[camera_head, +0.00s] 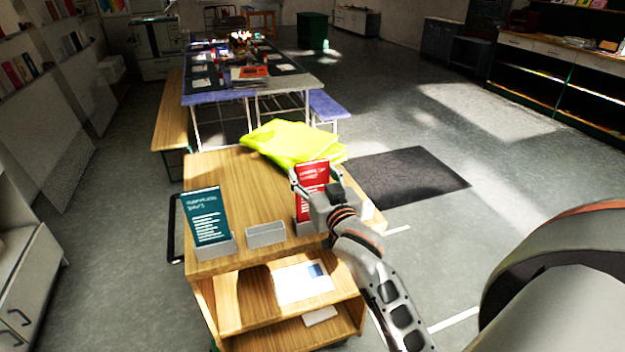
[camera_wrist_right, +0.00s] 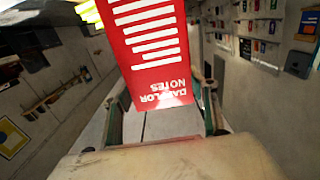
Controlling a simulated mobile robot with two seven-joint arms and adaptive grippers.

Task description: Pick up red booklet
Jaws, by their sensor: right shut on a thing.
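The red booklet (camera_head: 311,176) has white print and stands upright at the right side of the wooden cart's top. My right gripper (camera_head: 318,192) reaches it from the right and is shut on it. In the right wrist view the red booklet (camera_wrist_right: 152,45) appears upside down between the two fingers of my right gripper (camera_wrist_right: 160,112). A small grey holder (camera_head: 305,228) is at the booklet's lower end; I cannot tell whether the booklet is seated in it or just above it. My left gripper is not in view.
On the wooden cart (camera_head: 225,172), a teal booklet (camera_head: 207,214) stands in a grey holder at the left, beside an empty grey holder (camera_head: 266,235). A bright yellow folded cloth (camera_head: 293,142) lies at the back. Open floor lies right of the cart, with a dark mat (camera_head: 405,178).

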